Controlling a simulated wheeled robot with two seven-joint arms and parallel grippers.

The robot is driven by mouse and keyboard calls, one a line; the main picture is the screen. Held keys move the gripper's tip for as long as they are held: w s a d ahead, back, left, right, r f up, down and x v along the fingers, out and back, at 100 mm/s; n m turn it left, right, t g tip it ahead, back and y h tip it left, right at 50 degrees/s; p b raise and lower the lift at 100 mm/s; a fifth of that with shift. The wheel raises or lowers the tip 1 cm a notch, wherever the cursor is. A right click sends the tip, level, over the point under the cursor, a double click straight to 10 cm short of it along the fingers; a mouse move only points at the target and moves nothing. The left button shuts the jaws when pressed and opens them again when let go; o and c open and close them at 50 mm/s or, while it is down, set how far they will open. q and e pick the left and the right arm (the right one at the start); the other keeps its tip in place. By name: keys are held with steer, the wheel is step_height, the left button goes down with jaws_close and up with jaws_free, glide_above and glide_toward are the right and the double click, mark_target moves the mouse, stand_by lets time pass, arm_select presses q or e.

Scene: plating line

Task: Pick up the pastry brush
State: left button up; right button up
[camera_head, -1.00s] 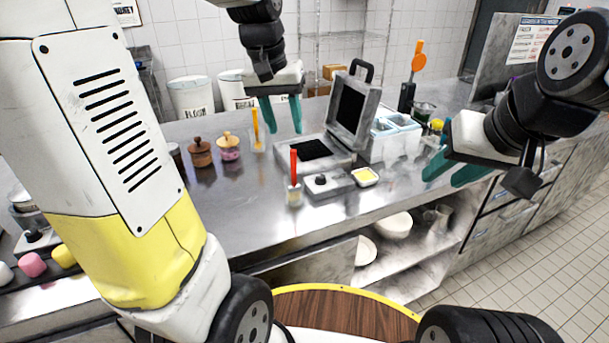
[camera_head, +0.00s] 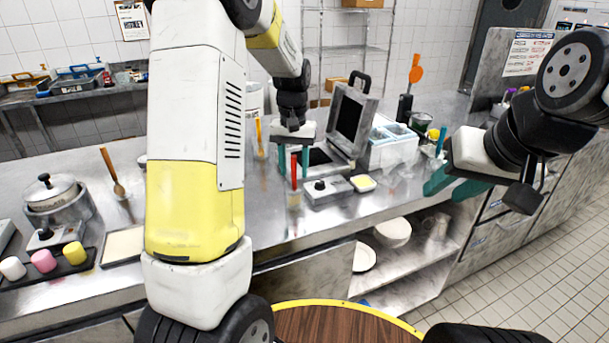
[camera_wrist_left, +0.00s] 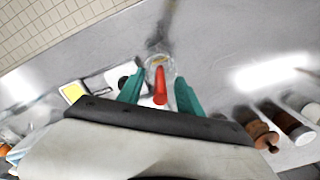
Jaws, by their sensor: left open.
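A red-handled tool (camera_head: 294,172), which I take to be the pastry brush, stands upright in a small clear glass (camera_head: 294,199) near the counter's front edge. Its lower end is not clear. My left gripper (camera_head: 293,163) is open around the handle's height, with a teal finger on each side of it. In the left wrist view the red handle (camera_wrist_left: 160,86) lies between the open fingers (camera_wrist_left: 160,94), with the glass (camera_wrist_left: 159,66) beyond. I cannot tell whether the fingers touch it. My right gripper (camera_head: 453,184) is open and empty at the right, in front of the counter.
Behind is an open press (camera_head: 345,118). Wooden-lidded jars show in the left wrist view (camera_wrist_left: 257,128).

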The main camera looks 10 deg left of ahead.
arm_select(q)
steer(key=shift+f, duration=0.6)
jaws_close()
steer(key=shift+r, duration=0.1)
step_height(320, 180, up, 10)
